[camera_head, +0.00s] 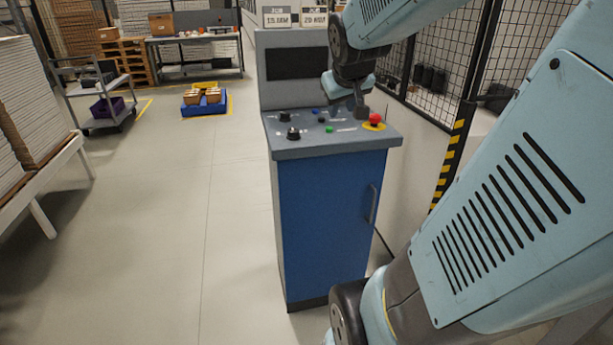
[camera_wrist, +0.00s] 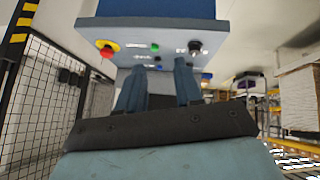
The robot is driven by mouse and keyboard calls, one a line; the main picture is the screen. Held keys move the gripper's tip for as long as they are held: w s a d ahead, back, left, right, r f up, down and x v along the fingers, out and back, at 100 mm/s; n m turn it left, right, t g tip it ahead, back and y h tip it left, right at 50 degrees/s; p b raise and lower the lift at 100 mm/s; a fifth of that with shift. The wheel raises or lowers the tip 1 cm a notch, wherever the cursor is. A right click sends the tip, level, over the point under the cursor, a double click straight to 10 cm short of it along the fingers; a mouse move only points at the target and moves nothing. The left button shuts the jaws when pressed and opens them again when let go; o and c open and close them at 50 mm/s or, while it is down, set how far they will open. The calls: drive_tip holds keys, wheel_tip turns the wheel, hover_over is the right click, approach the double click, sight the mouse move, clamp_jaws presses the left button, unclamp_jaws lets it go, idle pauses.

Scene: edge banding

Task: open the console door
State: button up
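The console (camera_head: 285,150) is a grey cabinet with a sloped control panel and a dark screen. Its blue door (camera_head: 322,225) is on the front and looks shut. A dark vertical bar handle (camera_head: 373,205) is near the door's right edge. My gripper (camera_head: 360,108) is above the right part of the control panel, higher than the handle and apart from it. In the wrist view the two fingers (camera_wrist: 158,76) are spread with nothing between them, in front of the panel. Part of the blue front (camera_wrist: 160,9) shows at the top there; the handle is not in that view.
A red emergency button (camera_head: 375,119) on a yellow disc and black knobs (camera_head: 293,133) are on the panel close to my gripper. A mesh fence (camera_head: 430,75) with a striped post (camera_head: 447,168) is on the right. The floor (camera_head: 170,240) left of the console is clear.

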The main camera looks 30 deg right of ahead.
drive_tip(key=w+d+f+h, duration=0.2)
drive_tip(key=w+d+f, duration=0.15)
drive_tip(key=d, duration=0.75)
drive_tip(key=w+d+f+h, duration=0.15)
drive_tip(key=w+d, duration=0.35)
drive_tip(key=d, duration=0.6)
drive_tip(key=s+d+f+n+t, duration=0.2)
drive_tip(key=s+d+f+n, duration=0.1)
drive_tip(key=d+f, duration=1.45)
drive_tip(key=s+d+f+t+y, duration=0.1)
drive_tip(key=s+f+y, duration=0.1)
drive_tip(key=f, duration=0.5)
drive_tip(key=s+d+f+t+y, duration=0.1)
drive_tip(key=s+f+t, duration=0.15)
drive_tip(key=f, duration=0.55)
drive_tip(key=s+a+f+m+t+y, duration=0.1)
drive_tip(key=a+f+t+y, duration=0.15)
drive_tip(key=a+f, duration=0.4)
drive_tip(key=s+a+f+m+t+y, duration=0.1)
drive_tip(key=a+f+t, duration=0.2)
drive_tip(key=a, duration=0.7)
hover_over(370, 220)
drive_tip(key=shift+w+d+f, duration=0.2)
drive_tip(key=shift+w+d, duration=0.1)
